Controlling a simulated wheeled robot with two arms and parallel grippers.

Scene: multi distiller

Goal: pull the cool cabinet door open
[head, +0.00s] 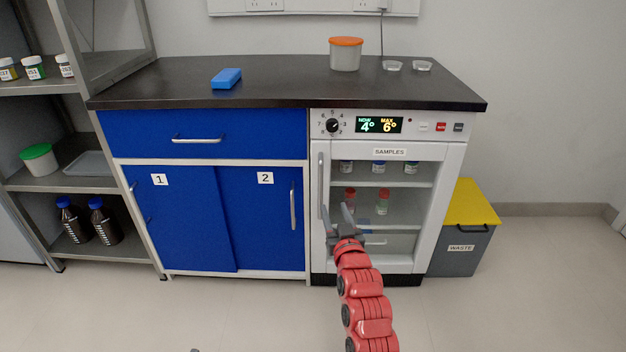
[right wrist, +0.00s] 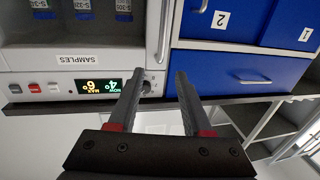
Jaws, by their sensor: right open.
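The cool cabinet (head: 389,153) is white with a glass door (head: 395,200) and a "SAMPLES" label. The door looks shut, and small jars show behind the glass. Its upright metal handle (head: 321,180) runs down the door's left edge. My right gripper (head: 337,213) is open and empty in front of the door, near the handle's lower end. In the right wrist view, which is upside down, the handle (right wrist: 164,30) lies beyond the gap between the open fingers (right wrist: 160,82), apart from them.
Blue cupboards (head: 190,220) stand left of the cabinet under a black worktop (head: 280,85). A grey waste bin (head: 460,250) with a yellow lid stands close on the right. Shelves (head: 80,185) are at the far left. The floor (head: 250,315) in front looks clear.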

